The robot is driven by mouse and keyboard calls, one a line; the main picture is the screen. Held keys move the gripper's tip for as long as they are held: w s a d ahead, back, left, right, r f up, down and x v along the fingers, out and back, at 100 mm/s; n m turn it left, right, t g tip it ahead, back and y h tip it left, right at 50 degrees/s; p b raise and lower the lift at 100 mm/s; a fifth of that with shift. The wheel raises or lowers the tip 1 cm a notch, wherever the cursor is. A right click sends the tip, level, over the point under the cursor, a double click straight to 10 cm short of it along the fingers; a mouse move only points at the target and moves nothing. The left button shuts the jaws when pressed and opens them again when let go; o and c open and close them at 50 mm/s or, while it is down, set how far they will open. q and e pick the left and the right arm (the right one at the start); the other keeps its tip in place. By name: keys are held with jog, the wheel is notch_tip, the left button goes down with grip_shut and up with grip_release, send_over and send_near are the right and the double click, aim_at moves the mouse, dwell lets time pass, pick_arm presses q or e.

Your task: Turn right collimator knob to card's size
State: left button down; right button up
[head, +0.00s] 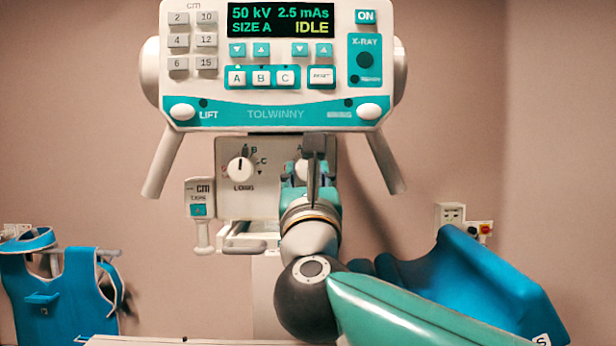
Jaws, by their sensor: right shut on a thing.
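The right collimator knob (301,169) is a white dial on the collimator's front panel (262,204), mostly hidden behind my right gripper (314,160). My right gripper is shut on this knob. Only an "A" mark shows above the knob, and its pointer is hidden. The left collimator knob (241,170) is in plain view, with its dark pointer line near upright and letters B and C around it. The card is not recognisable in view. The console display (280,20) reads 50 kV, 2.5 mAs, SIZE A, IDLE. My left gripper is not in view.
The white and teal console (275,113) hangs above the collimator, with handles slanting down on both sides. A cm tape unit (200,212) sits left of the panel. Blue aprons (62,295) hang at left, and a blue padded piece (470,285) is at right.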

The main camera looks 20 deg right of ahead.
jog(key=shift+n+y, duration=0.4)
jog(key=shift+n, duration=0.1)
jog(key=n+g+y+p, duration=0.1)
jog(key=n+y+p, duration=0.1)
jog(key=n, duration=0.4)
jog(key=n+g+y+p, duration=0.1)
jog(key=n+y+p, duration=0.2)
jog(key=n+p, duration=0.2)
jog(key=n+y+p, duration=0.2)
jog(key=n+p, duration=0.2)
jog(key=n, duration=0.3)
jog(key=shift+s+d+r+n+g, duration=0.1)
jog(key=shift+d+r+n+g, duration=0.15)
jog(key=shift+n+g, duration=0.15)
jog(key=shift+f+y, duration=0.2)
jog(key=shift+y, duration=0.1)
jog(key=o, duration=1.1)
jog(key=shift+r, duration=0.1)
jog(key=shift+o, duration=0.2)
jog(key=shift+s, duration=0.1)
